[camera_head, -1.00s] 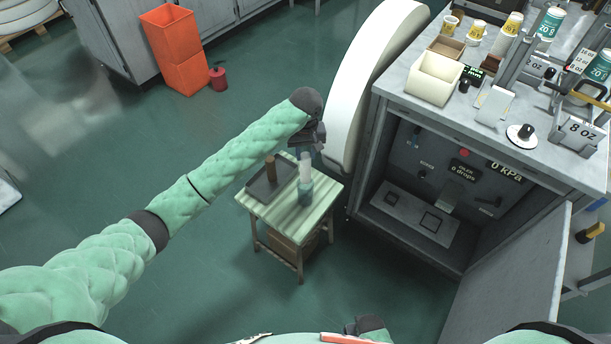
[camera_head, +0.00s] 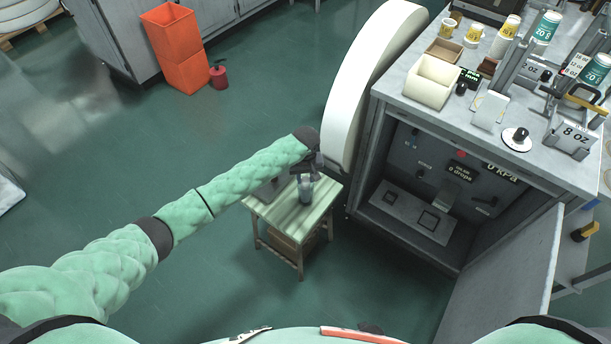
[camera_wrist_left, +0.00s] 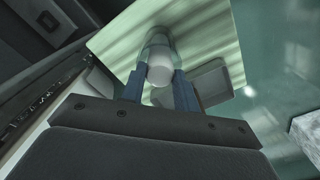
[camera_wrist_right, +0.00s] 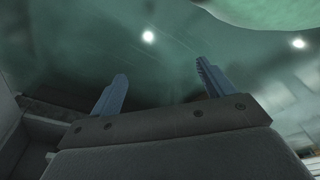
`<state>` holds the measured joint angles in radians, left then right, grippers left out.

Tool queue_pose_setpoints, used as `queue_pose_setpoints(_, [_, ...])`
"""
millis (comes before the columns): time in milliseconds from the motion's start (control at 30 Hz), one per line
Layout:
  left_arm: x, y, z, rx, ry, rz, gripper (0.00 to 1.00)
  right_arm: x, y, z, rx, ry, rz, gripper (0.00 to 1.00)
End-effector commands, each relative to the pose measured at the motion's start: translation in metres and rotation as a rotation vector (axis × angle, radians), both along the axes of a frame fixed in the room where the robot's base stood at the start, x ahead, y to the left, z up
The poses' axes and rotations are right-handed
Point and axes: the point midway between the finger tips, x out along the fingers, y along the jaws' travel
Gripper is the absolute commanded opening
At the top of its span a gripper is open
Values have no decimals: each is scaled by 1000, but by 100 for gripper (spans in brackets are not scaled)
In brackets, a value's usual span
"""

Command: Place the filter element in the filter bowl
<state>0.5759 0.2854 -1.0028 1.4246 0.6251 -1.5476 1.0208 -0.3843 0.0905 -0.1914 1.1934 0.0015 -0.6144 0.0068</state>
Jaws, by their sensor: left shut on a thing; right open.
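My left gripper (camera_head: 307,172) is low over the small green-topped table (camera_head: 318,205). In the left wrist view it is shut on the white filter element (camera_wrist_left: 160,72), whose round end shows between the fingers. The clear, greenish filter bowl (camera_head: 305,194) stands on the table directly below the gripper. It also shows in the left wrist view (camera_wrist_left: 157,38), lined up with the element. How far the element reaches into the bowl I cannot tell. My right gripper (camera_wrist_right: 160,88) is open and empty over the floor in its wrist view.
A grey tray (camera_wrist_left: 212,82) lies on the table beside the bowl, mostly hidden by my left arm in the head view. The grey machine cabinet (camera_head: 425,190), its door (camera_head: 505,265) open, stands to the right. A white curved panel (camera_head: 365,85) rises behind the table.

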Motion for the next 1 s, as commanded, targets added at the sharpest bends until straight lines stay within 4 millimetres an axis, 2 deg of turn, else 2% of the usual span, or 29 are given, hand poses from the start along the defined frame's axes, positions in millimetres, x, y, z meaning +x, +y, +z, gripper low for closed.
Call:
queue_pose_setpoints(300, [0, 0, -2, 0, 1, 0, 0, 0, 0, 0, 0, -1, 0, 81])
queue_pose_setpoints(333, [0, 0, -2, 0, 0, 0, 34, 0, -1, -1, 0, 0, 0, 81])
queue_pose_setpoints(433, [0, 0, -2, 0, 0, -1, 52, 0, -1, -1, -1, -1, 0, 81])
queue_pose_setpoints(767, [0, 0, 0, 0, -1, -1, 52, 0, -3, -1, -2, 1, 1, 81])
queue_pose_setpoints(900, [0, -1, 11, -2, -1, -2, 52, 0, -2, -3, -3, 11, -1, 81])
queue_pose_setpoints(1000, [0, -1, 27, -2, -2, -2, 52, 8, 10, 12, 9, 8, -4, 81])
